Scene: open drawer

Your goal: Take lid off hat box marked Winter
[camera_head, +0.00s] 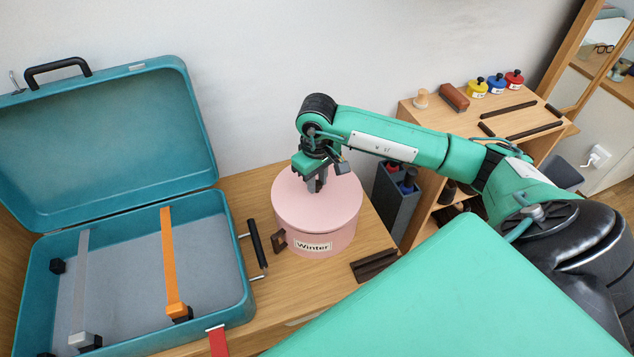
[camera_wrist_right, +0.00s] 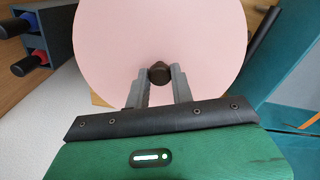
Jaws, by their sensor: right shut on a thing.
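The pink round hat box (camera_head: 320,240) stands on the wooden table, with a white label reading "Winter" (camera_head: 313,247) on its front. Its pink lid (camera_head: 338,205) appears seated on top. My right gripper (camera_head: 316,184) reaches down from above to the middle of the lid. In the right wrist view my right gripper (camera_wrist_right: 159,78) is shut on the dark brown lid knob (camera_wrist_right: 159,72), with the pink lid (camera_wrist_right: 110,40) filling the space behind. The head view mostly hides the knob. My left gripper is not in view.
An open teal suitcase (camera_head: 235,318) with an orange strap (camera_head: 172,260) lies left of the box. A grey holder (camera_head: 394,210) with bottles stands close to its right. A dark brown object (camera_head: 374,265) lies at front right. A wooden shelf (camera_head: 440,112) stands further right.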

